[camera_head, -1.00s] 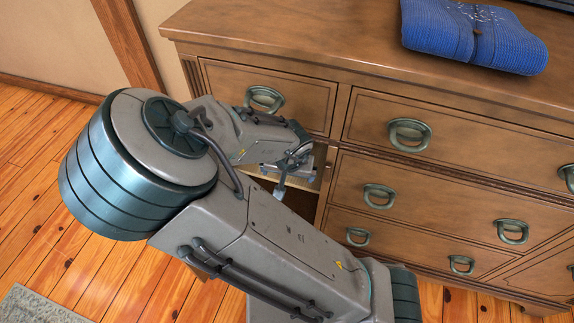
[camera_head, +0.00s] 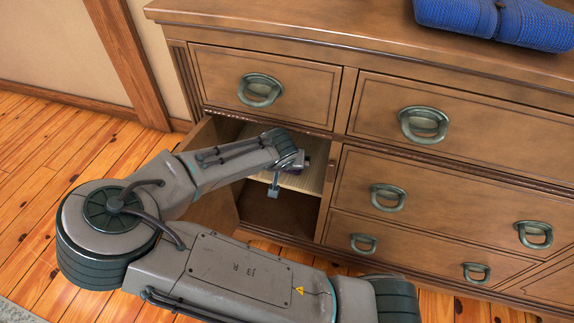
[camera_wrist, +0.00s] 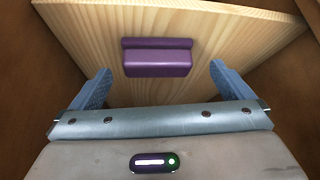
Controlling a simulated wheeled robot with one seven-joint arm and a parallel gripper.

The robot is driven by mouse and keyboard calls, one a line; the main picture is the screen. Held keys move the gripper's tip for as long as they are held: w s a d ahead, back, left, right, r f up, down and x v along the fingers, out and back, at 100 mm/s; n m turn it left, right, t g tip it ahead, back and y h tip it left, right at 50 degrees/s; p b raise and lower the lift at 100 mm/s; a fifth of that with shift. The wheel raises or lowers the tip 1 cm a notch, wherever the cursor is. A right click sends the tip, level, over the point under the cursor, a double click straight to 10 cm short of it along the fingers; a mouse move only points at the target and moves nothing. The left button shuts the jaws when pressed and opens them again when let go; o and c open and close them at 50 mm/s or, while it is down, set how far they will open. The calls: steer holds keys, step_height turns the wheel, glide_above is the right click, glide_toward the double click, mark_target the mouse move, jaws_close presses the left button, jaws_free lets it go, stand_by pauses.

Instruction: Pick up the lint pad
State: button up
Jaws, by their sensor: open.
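The lint pad appears to be the small purple block (camera_wrist: 158,60) in the wrist view, lying on a pale wooden shelf (camera_wrist: 85,35). My gripper (camera_wrist: 160,72) is open, with one blue-grey finger at each side of the view. The block shows ahead of the gap between the fingers, and nothing is held. In the head view my gripper (camera_head: 281,180) reaches into the open lower-left compartment of the dresser, over the shelf (camera_head: 306,182). A dark purple patch (camera_head: 305,163) shows beside the gripper there, partly hidden by it.
The wooden dresser (camera_head: 345,110) has closed drawers above and to the right of the compartment. Its open door (camera_head: 215,205) stands at the left, behind my arm. Dark compartment walls bound the shelf closely.

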steer(key=x, duration=0.2)
steer(key=b+x, duration=0.1)
steer(key=x, duration=0.1)
steer(key=shift+w+d+f, duration=0.1)
steer(key=shift+d+f, duration=0.05)
steer(key=shift+d, duration=0.1)
steer(key=shift+c, duration=0.3)
steer(key=c, duration=0.8)
steer(key=shift+r+b, duration=0.35)
